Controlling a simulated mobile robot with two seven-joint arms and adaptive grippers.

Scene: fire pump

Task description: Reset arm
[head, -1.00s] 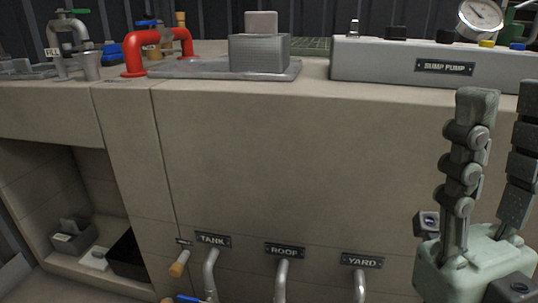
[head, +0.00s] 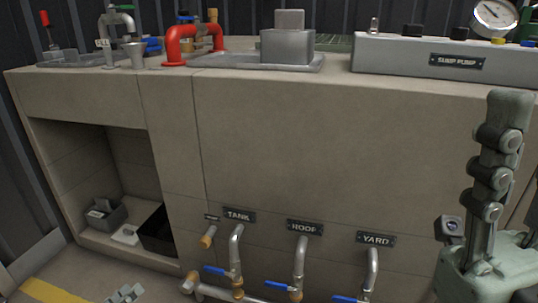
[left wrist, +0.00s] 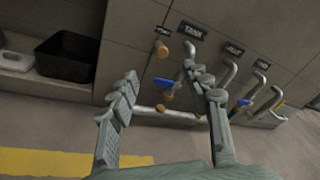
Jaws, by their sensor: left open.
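My left gripper (head: 524,105) is at the right edge of the head view, in front of the bench. One grey-green jointed finger shows there; the other is almost wholly cut off by the frame edge. In the left wrist view, both fingers of the gripper (left wrist: 160,72) are spread apart with nothing between them. They point toward the lower bench front, where the pipes and valves are, and seem apart from them. My right gripper is not in view.
The bench front (head: 300,150) carries pipes marked TANK (head: 239,216), ROOF (head: 305,227) and YARD (head: 375,239), with blue valve handles (head: 214,270). A red pipe (head: 172,45) and a sump pump panel (head: 430,58) are on top. Bins stand in the left alcove. Floor shows at lower left.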

